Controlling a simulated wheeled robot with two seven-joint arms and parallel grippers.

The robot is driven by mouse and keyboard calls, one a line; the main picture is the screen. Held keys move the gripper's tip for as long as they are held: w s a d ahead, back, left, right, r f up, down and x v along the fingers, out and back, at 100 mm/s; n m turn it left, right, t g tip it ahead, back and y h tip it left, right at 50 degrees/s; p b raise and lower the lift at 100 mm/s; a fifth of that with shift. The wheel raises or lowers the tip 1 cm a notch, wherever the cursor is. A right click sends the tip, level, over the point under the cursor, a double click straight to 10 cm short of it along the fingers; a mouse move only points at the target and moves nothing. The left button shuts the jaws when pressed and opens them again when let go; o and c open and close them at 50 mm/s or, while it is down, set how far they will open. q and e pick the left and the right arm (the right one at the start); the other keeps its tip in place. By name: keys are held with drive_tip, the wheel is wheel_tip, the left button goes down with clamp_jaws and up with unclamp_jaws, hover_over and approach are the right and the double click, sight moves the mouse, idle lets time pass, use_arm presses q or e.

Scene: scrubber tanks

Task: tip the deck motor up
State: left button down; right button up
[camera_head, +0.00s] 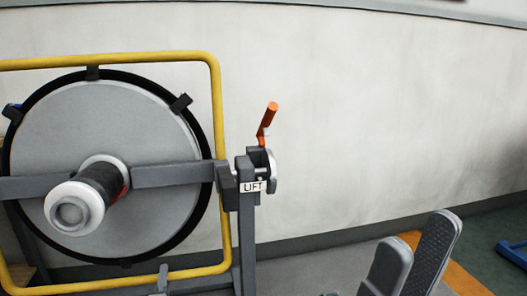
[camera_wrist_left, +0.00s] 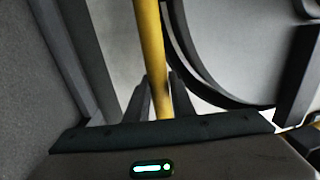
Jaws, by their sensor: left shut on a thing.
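The deck motor (camera_head: 85,187) has a black barrel with a light end cap and projects from the middle of a large grey disc (camera_head: 160,115) with a black rim. A yellow tube frame (camera_head: 215,100) surrounds the disc. In the left wrist view, the left gripper (camera_wrist_left: 158,98) is shut on the yellow tube (camera_wrist_left: 150,45), with the disc (camera_wrist_left: 230,40) to the right. My right gripper (camera_head: 418,243) is open and empty at the lower right, apart from the frame.
A grey post right of the frame carries a white LIFT label (camera_head: 252,187) and an orange-handled lever (camera_head: 268,117) angled upward. A pale wall (camera_head: 380,120) stands behind. Blue metalwork (camera_head: 512,252) is at the far right. Floor between post and right gripper looks clear.

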use_arm(q)
drive_tip(key=shift+r+p+v, duration=0.15)
drive_tip(key=shift+p+v, duration=0.55)
drive_tip(key=shift+v, duration=0.75)
drive_tip(key=shift+r+p+v, duration=0.1)
drive_tip(key=shift+p+v, duration=0.55)
drive_tip(key=shift+v, duration=0.85)
drive_tip(key=shift+d, duration=0.1)
